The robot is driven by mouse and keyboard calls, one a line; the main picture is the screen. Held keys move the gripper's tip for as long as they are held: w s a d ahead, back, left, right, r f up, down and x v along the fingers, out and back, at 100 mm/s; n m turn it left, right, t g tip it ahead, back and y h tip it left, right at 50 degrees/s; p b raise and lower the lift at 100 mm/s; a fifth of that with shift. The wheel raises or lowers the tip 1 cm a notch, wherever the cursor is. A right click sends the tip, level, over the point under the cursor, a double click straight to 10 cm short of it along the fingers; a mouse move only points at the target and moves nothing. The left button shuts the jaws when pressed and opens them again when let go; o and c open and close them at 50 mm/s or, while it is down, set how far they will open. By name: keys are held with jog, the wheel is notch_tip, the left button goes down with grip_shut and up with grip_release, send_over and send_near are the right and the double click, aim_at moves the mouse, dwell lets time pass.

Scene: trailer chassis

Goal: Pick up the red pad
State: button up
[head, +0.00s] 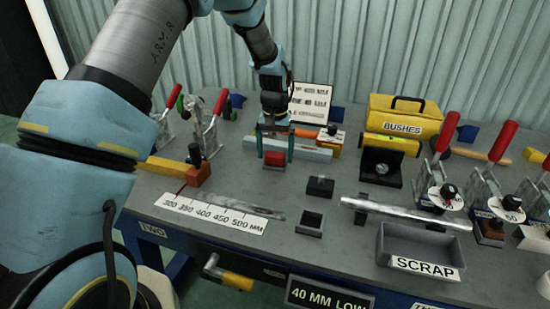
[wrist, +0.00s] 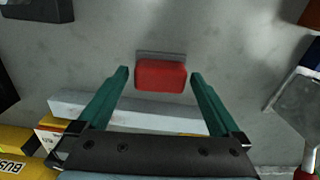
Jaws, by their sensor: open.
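The red pad (head: 273,160) is a small red block on the grey bench top, in the middle of the head view. In the wrist view the red pad (wrist: 161,76) lies just beyond and between the fingertips, with a grey strip along its far edge. My gripper (head: 274,146) points down above and around the pad's place. In the wrist view my gripper (wrist: 158,78) shows two green fingers spread apart, one to each side of the pad, with gaps on both sides. Nothing is held.
A long pale bar (head: 300,148) lies close behind the pad and passes under the fingers in the wrist view (wrist: 150,112). A yellow BUSHES box (head: 402,116) stands behind right. A white ruler (head: 210,213), small black blocks (head: 320,187) and a SCRAP tray (head: 385,245) lie nearer the front.

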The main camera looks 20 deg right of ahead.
jog(key=shift+f, duration=0.4)
jog(key=shift+c, duration=0.2)
jog(key=c, duration=1.4)
